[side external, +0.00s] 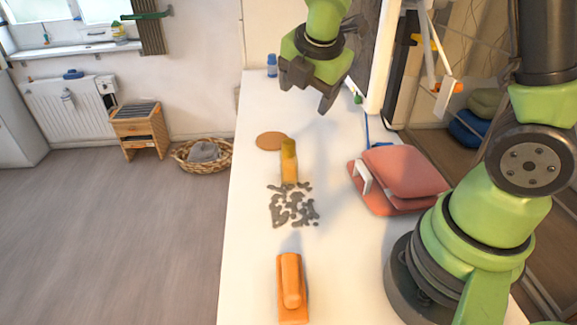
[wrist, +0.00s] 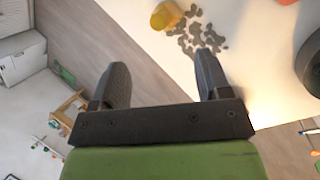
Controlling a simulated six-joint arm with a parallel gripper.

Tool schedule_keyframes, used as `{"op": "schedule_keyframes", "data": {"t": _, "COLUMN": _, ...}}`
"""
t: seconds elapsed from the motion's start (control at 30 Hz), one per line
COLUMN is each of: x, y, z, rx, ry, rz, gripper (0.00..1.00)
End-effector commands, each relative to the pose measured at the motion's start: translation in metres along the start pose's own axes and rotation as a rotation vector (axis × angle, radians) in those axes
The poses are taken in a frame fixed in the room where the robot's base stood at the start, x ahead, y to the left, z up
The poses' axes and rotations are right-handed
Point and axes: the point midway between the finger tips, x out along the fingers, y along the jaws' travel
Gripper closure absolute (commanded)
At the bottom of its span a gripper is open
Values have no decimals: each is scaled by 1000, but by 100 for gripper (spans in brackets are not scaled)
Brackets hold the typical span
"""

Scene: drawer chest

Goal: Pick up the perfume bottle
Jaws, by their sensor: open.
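A yellow-amber bottle (side external: 289,165), which I take to be the perfume bottle, stands upright on the white table in the side view. It is between a round tan disc and a grey patterned patch. It also shows at the top of the wrist view (wrist: 165,15), beyond my fingertips. My gripper (side external: 305,92) is raised above the far part of the table, above and behind the bottle. In the wrist view my gripper (wrist: 162,65) has its two dark fingers wide apart with nothing between them. It does not touch the bottle.
The tan disc (side external: 271,141) lies behind the bottle, and the grey patterned patch (side external: 293,207) lies in front. An orange tool (side external: 291,287) is at the near end. Folded red cloth-like pads (side external: 404,172) lie right. A small blue bottle (side external: 271,66) stands at the far edge.

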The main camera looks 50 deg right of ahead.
Motion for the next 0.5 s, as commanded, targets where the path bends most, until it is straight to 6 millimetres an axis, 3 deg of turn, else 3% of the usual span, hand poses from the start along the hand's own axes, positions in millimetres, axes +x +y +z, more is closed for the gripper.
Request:
{"op": "schedule_keyframes", "data": {"t": 0.03, "x": 20, "y": 3, "z": -4, "rx": -165, "ry": -5, "rz": -25, "gripper": 30}}
{"op": "schedule_keyframes", "data": {"t": 0.2, "x": 63, "y": 8, "z": -12, "rx": -586, "ry": -2, "rz": -57, "gripper": 30}}
{"op": "schedule_keyframes", "data": {"t": 0.33, "x": 79, "y": 8, "z": -15, "rx": -723, "ry": 4, "rz": -65, "gripper": 30}}
{"op": "schedule_keyframes", "data": {"t": 0.5, "x": 103, "y": 5, "z": -15, "rx": -746, "ry": 7, "rz": -71, "gripper": 30}}
